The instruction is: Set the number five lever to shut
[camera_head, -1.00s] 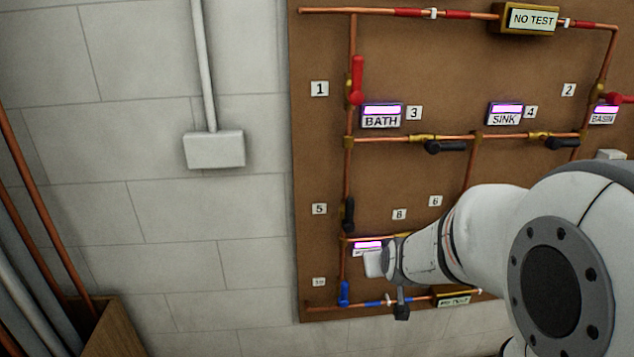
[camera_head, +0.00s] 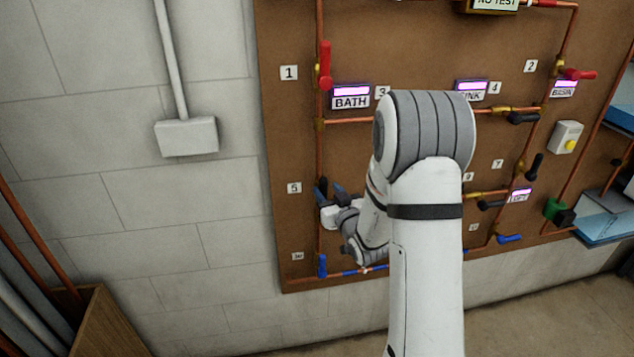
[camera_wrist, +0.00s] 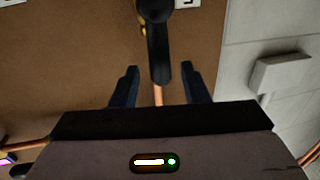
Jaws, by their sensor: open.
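The number five lever (camera_wrist: 158,45) is black and lies along the vertical copper pipe, in line with it, in the wrist view. In the head view its "5" label (camera_head: 293,188) is on the board's left side, and my gripper mostly hides the lever. My gripper (camera_wrist: 160,68) is open and empty. Its two dark fingers stand on either side of the lever's line, with the lever's free end between or just beyond the fingertips; the exact depth is unclear. The gripper also shows at the lever in the head view (camera_head: 331,188).
The red number one lever (camera_head: 325,65) is above on the same pipe, and a blue lever (camera_head: 322,265) is below. The BATH sign (camera_head: 350,97) is above right. A white box (camera_head: 186,136) is on the wall to the left. My arm hides the board's lower middle.

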